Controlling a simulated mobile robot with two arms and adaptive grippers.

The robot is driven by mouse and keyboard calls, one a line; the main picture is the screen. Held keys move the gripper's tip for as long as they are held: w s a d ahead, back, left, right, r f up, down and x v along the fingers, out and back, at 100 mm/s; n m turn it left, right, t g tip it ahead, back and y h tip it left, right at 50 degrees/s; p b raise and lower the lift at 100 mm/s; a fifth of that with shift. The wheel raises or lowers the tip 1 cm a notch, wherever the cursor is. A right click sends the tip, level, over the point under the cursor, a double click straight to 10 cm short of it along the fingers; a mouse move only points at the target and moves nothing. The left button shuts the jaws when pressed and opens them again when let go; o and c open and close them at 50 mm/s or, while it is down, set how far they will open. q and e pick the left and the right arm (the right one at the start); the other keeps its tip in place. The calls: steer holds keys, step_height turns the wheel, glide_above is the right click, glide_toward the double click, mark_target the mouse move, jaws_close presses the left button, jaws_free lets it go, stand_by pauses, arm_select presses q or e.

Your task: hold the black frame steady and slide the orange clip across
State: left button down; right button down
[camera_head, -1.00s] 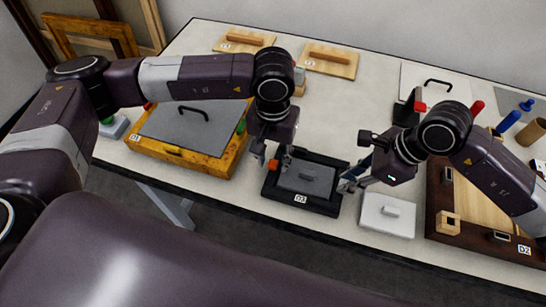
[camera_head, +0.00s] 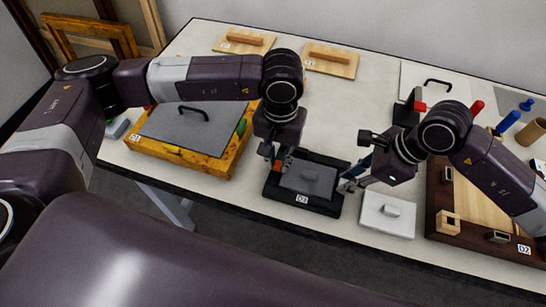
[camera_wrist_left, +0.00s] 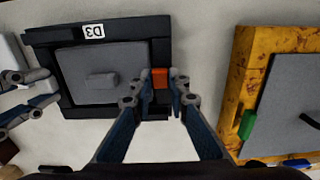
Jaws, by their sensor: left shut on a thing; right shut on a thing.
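The black frame D3 (camera_head: 320,207) lies on the table near its front edge, with a grey panel (camera_head: 308,180) with a small handle inside it. The orange clip (camera_wrist_left: 160,78) sits on the frame's side rim in the left wrist view; in the head view it is mostly hidden at the left side. My left gripper (camera_head: 276,160) is shut on the clip, one finger on each side of it in the left wrist view. My right gripper (camera_head: 347,184) is shut on the frame's right side; its fingers show at the left in the left wrist view (camera_wrist_left: 35,95).
A yellow-brown wooden frame (camera_head: 212,164) with a grey panel lies to the left. A dark wooden board D2 (camera_head: 470,247) is farther right. The table behind the black frame is mostly clear.

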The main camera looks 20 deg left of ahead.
arm_select(q)
steer(key=shift+d, duration=0.45)
steer(key=c, duration=1.8)
jaws_free()
steer(key=shift+a, duration=0.1)
steer(key=shift+c, duration=0.2)
step_height(320, 180, up, 12)
